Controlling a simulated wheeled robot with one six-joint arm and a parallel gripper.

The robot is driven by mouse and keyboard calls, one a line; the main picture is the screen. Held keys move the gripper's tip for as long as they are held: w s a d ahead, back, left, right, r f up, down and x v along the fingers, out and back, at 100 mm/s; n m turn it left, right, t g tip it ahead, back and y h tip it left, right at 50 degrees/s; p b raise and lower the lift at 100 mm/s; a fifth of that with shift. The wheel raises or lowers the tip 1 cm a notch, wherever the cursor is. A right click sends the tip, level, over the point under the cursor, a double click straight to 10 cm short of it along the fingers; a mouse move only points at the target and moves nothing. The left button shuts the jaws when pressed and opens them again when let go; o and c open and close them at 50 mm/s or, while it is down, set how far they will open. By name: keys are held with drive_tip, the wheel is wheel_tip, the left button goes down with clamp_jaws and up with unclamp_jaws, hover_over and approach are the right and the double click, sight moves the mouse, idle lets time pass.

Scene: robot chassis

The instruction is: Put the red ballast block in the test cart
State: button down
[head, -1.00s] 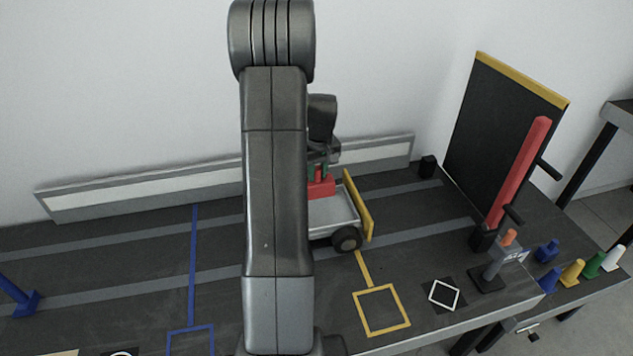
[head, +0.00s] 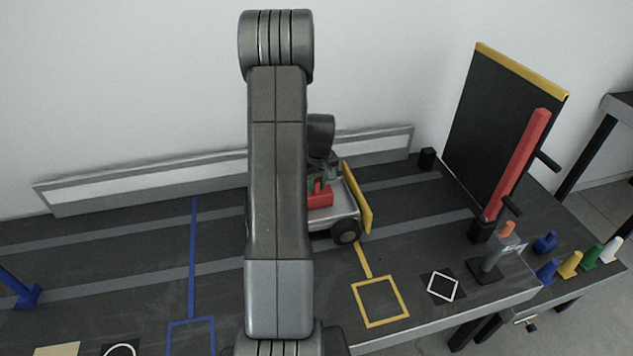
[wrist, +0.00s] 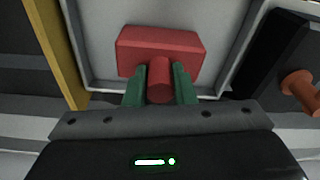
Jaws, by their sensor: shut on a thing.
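The red ballast block (wrist: 160,45) has a round red knob (wrist: 159,82), which sits between the green fingers of my gripper (wrist: 159,88). My gripper is shut on this knob. In the head view the red block (head: 320,196) is low inside the grey tray of the test cart (head: 345,214). In the wrist view the block lies within the tray walls (wrist: 101,75); whether it touches the tray floor I cannot tell. My arm hides the left part of the cart in the head view.
The cart has a yellow end plate (head: 357,197) and a dark wheel (head: 346,231). A black board with a red bar (head: 517,165) stands at the right. Coloured cones (head: 570,264) sit at the far right. A yellow square (head: 380,301) is marked on the bare tabletop.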

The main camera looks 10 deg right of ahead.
sight(319, 195)
drive_tip(key=c, duration=1.2)
unclamp_jaws()
drive_tip(key=shift+f, duration=0.1)
wheel_tip(319, 195, up, 12)
drive_tip(key=s, duration=0.1)
drive_tip(key=shift+s+d, duration=0.15)
drive_tip(key=shift+s, duration=0.1)
